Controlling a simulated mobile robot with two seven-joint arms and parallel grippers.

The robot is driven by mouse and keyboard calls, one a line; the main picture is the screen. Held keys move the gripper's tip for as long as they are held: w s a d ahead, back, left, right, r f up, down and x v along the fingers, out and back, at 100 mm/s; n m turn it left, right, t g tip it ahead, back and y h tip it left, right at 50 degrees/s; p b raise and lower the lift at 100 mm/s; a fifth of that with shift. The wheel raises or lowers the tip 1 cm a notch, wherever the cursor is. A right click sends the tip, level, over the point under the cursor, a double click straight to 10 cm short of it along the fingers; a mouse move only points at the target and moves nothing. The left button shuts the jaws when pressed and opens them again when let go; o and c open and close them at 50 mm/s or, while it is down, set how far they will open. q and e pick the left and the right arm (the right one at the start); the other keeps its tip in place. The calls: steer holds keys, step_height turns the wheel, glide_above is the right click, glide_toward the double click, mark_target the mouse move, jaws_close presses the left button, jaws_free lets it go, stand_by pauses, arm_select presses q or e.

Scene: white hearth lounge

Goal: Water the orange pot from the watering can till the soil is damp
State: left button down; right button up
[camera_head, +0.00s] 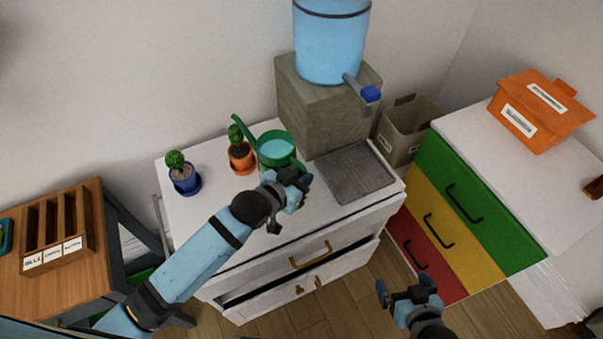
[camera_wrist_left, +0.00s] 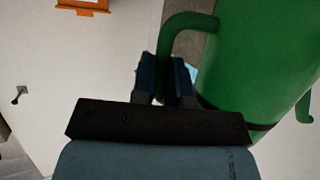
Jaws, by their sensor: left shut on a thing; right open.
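The green watering can (camera_head: 277,150) is on or just above the white cabinet, with light blue water showing inside. Its spout points left toward the orange pot (camera_head: 242,160), which holds a green plant; the spout tip is near the plant. The soil is too small to judge. My left gripper (camera_head: 290,180) is shut on the can's handle, which also shows in the left wrist view (camera_wrist_left: 180,28). My right gripper (camera_head: 408,290) is open and empty over the floor in front of the drawers.
A blue pot (camera_head: 186,182) with a cactus stands left of the orange pot. A water dispenser (camera_head: 330,45) on a stone block (camera_head: 310,105) and a grey drain tray (camera_head: 352,172) are to the right. An upper cabinet drawer (camera_head: 300,262) looks slightly open.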

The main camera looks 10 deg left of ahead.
step_height(320, 180, up, 4)
steer(key=p, duration=0.4)
steer(key=shift+r, duration=0.15)
stand_by(0.9)
